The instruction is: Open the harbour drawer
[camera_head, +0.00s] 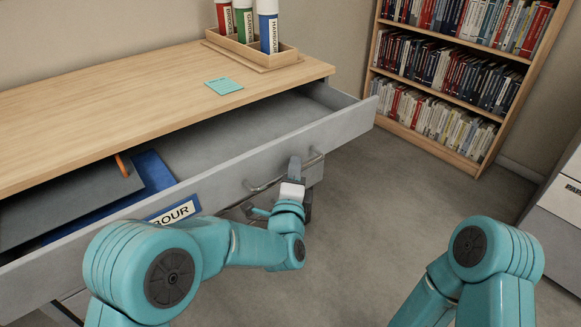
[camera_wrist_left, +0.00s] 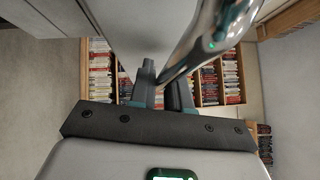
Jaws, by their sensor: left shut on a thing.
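The harbour drawer (camera_head: 345,115) is grey and stands pulled out from under the wooden top. Its blue-edged label (camera_head: 172,213) shows only "BOUR"; my left arm hides the rest. A metal bar handle (camera_head: 262,187) is on its front. My left gripper (camera_head: 294,172) is shut on the handle at its right part. In the left wrist view, the shiny handle bar (camera_wrist_left: 208,40) runs down to my left gripper's fingers (camera_wrist_left: 160,88). Inside the drawer lie a dark grey folder (camera_head: 75,195), a blue folder (camera_head: 155,172) and an orange strip (camera_head: 121,165). My right gripper is out of view.
On the wooden top (camera_head: 130,85) are a teal card (camera_head: 224,85) and a wooden tray (camera_head: 284,58) with red, green and blue canisters. A bookshelf (camera_head: 390,72) stands at the back right. A grey cabinet (camera_head: 560,225) is at the right edge. Bare floor (camera_head: 390,190) lies between.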

